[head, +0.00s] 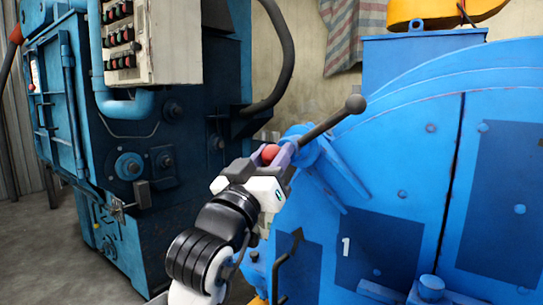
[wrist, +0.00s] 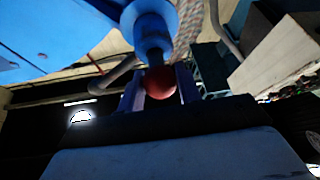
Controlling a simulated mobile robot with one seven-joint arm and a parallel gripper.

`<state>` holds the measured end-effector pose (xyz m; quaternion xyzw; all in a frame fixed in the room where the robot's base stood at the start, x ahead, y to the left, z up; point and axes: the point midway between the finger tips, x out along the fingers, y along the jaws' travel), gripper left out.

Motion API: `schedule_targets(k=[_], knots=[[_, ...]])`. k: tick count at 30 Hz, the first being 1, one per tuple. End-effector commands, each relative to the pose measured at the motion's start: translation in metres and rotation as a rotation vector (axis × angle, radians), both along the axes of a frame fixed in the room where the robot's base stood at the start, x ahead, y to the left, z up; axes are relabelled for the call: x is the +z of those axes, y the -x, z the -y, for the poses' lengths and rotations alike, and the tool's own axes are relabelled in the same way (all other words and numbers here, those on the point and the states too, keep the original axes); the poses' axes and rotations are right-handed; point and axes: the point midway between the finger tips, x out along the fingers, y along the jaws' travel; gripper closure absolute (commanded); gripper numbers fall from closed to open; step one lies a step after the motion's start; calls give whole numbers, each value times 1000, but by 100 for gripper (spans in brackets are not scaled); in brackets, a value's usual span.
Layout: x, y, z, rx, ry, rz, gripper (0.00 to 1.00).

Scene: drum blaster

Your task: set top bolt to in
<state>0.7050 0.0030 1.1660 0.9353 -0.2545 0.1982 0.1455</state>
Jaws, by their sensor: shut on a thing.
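The top bolt shows as a red ball knob (head: 270,153) at the end of a blue round housing (head: 299,143) on the left edge of the big blue machine. My gripper (head: 283,156) reaches up to it from the lower left, and its fingers are shut on the red knob. In the wrist view the red knob (wrist: 160,82) sits between the two purple fingers, with the blue collar (wrist: 152,35) just beyond it. The bolt's shaft is mostly hidden, so I cannot tell how far in it is.
A dark rod with a black ball end (head: 355,103) sticks out up and right near the housing. A dark bent handle (head: 287,258) is lower on the machine (head: 390,215). A blue cabinet with a control box (head: 155,40) stands at the left.

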Motion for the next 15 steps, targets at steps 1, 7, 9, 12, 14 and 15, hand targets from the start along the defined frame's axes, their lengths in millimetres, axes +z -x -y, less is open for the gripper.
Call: schedule_targets(k=[1,7,9,12,14,15], knots=[[-2,1,4,-8,-4,-4,100],[-3,1,4,-9,-5,-4,61],[-3,1,4,-8,-4,-4,51],[-2,0,3,-7,-3,-4,45],[-2,0,3,-6,-3,-3,45],[-2,0,3,-6,-3,-3,45]])
